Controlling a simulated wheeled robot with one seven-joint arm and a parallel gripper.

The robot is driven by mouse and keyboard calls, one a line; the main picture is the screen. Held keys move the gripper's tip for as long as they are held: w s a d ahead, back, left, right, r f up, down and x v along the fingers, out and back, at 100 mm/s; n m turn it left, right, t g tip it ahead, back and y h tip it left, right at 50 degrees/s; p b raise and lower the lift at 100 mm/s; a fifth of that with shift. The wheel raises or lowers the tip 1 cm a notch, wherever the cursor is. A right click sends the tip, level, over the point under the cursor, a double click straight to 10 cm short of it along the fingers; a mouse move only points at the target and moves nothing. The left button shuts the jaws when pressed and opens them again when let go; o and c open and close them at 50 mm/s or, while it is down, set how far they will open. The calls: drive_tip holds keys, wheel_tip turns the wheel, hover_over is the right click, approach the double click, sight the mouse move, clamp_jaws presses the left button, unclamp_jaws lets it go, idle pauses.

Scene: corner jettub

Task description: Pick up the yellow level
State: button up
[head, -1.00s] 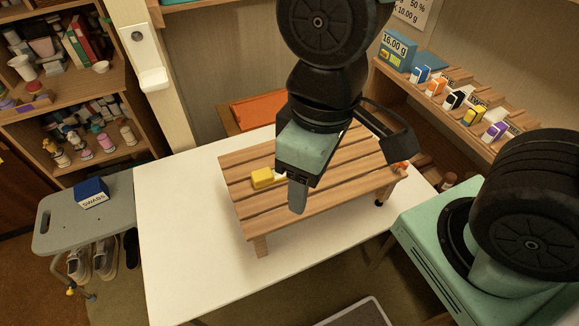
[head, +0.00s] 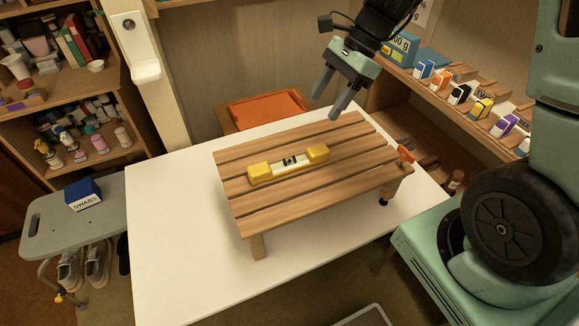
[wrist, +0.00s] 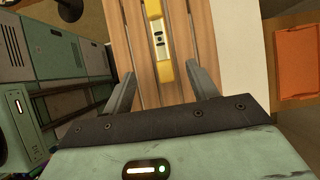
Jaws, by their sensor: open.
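The yellow level (head: 289,162) lies flat on the slatted wooden stand (head: 240,203), which stands on the white table. It has yellow ends and a pale middle with dark vial marks. My gripper (head: 335,106) is open and empty, in the air beyond the stand's back edge, up and to the right of the level in the head view. In the wrist view the level (wrist: 158,42) runs lengthwise over the slats, ahead of my open fingers (wrist: 160,88). Its near end lies close to the right finger in that picture, and nothing is between the fingers.
A small orange object (head: 406,154) is at the stand's right corner. A shelf with small boxes (head: 481,108) is at the right. An orange-topped piece (head: 266,110) stands behind the white table (head: 180,270). A swabs box (head: 84,194) sits on a grey stool. The table's front left is clear.

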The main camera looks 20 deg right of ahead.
approach(289, 158)
drive_tip(key=x, duration=0.4)
drive_tip(key=shift+d+f, duration=0.2)
drive_tip(key=shift+f, duration=0.05)
drive_tip(key=shift+x, duration=2.95)
drive_tip(key=shift+a+r, duration=0.1)
drive_tip(key=shift+a, duration=0.1)
drive_tip(key=shift+c, duration=0.2)
drive_tip(key=c, duration=1.2)
